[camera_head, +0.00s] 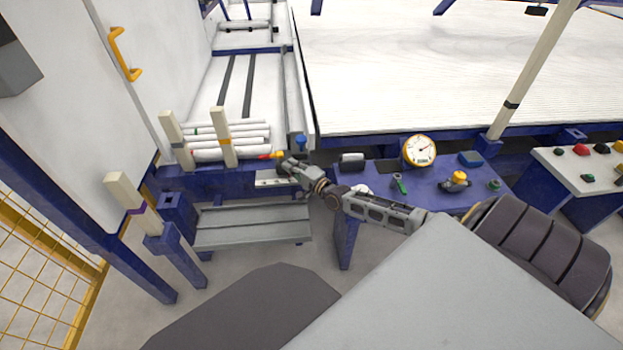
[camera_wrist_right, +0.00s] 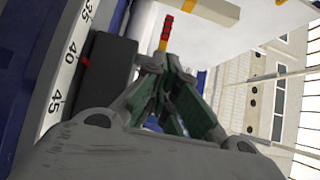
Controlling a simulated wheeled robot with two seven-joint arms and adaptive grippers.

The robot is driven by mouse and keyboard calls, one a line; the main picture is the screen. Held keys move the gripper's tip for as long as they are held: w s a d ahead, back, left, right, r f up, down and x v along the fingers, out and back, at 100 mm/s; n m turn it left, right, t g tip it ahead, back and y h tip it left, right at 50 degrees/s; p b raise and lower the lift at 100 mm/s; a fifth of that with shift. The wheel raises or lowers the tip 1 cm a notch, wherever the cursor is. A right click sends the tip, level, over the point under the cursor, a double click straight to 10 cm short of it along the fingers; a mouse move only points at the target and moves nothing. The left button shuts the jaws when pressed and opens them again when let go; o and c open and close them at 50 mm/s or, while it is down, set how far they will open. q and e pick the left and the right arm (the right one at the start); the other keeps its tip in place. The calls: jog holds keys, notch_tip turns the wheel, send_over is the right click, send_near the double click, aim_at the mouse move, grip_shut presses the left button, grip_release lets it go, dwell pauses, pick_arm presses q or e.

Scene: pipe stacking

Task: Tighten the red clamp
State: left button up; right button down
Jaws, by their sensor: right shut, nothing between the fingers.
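A small red piece (camera_head: 265,157), likely part of the red clamp, shows at the right end of the stacked white pipes, with a yellow-orange part beside it. In the right wrist view a red bar (camera_wrist_right: 166,32) stands just beyond the fingertips; I cannot tell if it is the same piece. My right gripper (camera_head: 285,162) is at the blue frame beside the red piece. Its green-padded fingers (camera_wrist_right: 164,82) are shut and empty, and seem apart from the red bar. My left gripper is not in view.
White pipes (camera_head: 235,133) lie between upright cream posts. A scale (camera_wrist_right: 62,75) with a dark block (camera_wrist_right: 108,72) is close beside the fingers in the wrist view. A dial gauge (camera_head: 420,150) and a blue bench (camera_head: 430,185) are to the right. A grey shelf (camera_head: 252,228) is below.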

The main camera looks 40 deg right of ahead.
jog(key=shift+d+n+y+b, duration=0.3)
jog(key=shift+n+y+b, duration=0.35)
jog(key=shift+b, duration=0.8)
jog(key=p+v, duration=0.4)
jog(key=v, duration=0.4)
jog(key=shift+s+d, duration=0.15)
jog(key=shift+s, duration=0.15)
jog(key=shift+r+m, duration=0.1)
jog(key=shift+m, duration=0.15)
